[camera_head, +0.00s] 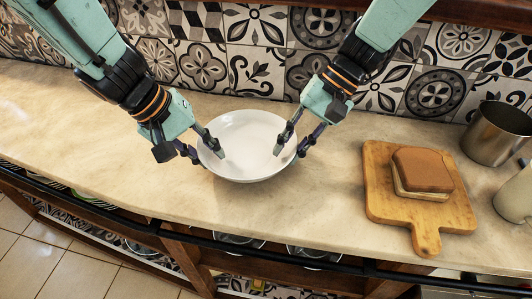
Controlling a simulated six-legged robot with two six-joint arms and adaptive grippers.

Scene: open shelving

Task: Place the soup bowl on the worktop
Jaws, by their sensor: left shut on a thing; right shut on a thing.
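The white soup bowl (246,133) is upright at the middle of the pale stone worktop (110,140). It is on the worktop or just above it; I cannot tell whether its base touches. My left gripper (207,152) is shut on the bowl's left rim, with one finger inside and one outside. My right gripper (291,145) is shut on the bowl's right rim in the same way. The bowl's underside is hidden.
A wooden cutting board (380,200) with a sandwich (424,170) lies to the right. Patterned tiles (255,65) rise behind. The worktop left of the bowl is clear. Open shelves lie below the front edge.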

